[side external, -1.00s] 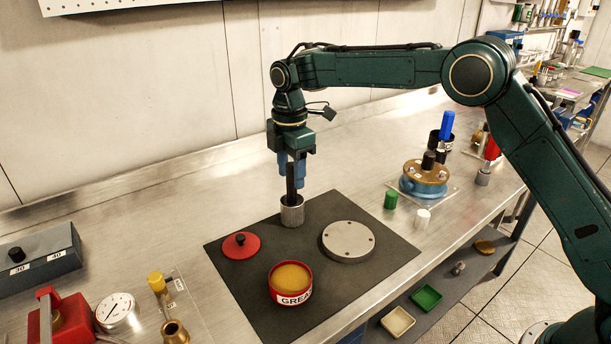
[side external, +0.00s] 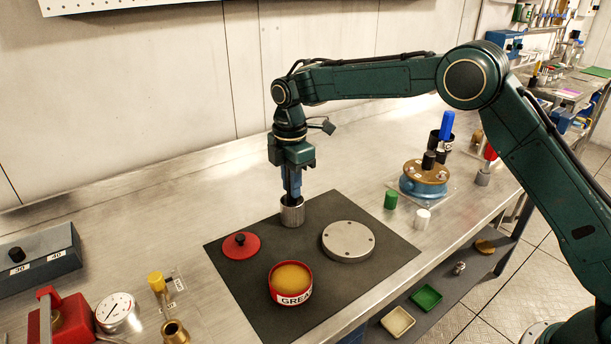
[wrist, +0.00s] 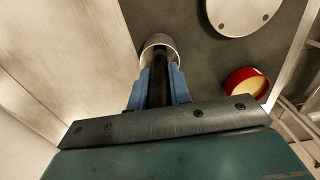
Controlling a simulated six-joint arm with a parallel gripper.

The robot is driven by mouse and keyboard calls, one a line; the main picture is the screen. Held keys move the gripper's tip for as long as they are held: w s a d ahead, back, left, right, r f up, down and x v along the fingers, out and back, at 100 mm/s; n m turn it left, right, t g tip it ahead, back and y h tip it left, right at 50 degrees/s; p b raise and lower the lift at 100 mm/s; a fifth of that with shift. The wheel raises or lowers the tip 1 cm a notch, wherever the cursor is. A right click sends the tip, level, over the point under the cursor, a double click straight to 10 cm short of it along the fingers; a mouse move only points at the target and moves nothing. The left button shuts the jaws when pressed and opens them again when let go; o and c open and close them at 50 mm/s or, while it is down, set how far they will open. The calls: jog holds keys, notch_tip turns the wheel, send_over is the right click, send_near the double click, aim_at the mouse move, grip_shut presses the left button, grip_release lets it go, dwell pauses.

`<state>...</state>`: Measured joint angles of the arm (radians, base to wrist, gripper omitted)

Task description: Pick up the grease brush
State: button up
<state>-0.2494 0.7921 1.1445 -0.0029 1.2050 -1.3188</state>
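The grease brush shows as a black handle (wrist: 160,88) standing upright in a metal cup (side external: 292,212); its lower end is hidden in the cup. The cup stands at the back of the dark mat and shows at the top of the wrist view (wrist: 158,42). My gripper (side external: 292,194) points straight down over the cup, fingertips at about its rim. In the wrist view its blue fingers (wrist: 160,76) lie close against both sides of the handle. They look shut on it.
On the dark mat (side external: 335,285) are an open red grease tin (side external: 291,296), a red lid (side external: 241,248) with a black knob and a round metal plate (side external: 348,241). Green (side external: 391,199) and white (side external: 422,219) caps stand to the right. The bench behind the mat is clear.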

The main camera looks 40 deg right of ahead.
grip_shut()
jog(key=shift+r, duration=0.1)
notch_tip(320, 180, up, 20)
dwell(1.0)
dwell(0.3)
jog(key=shift+a, duration=0.1)
dwell(0.5)
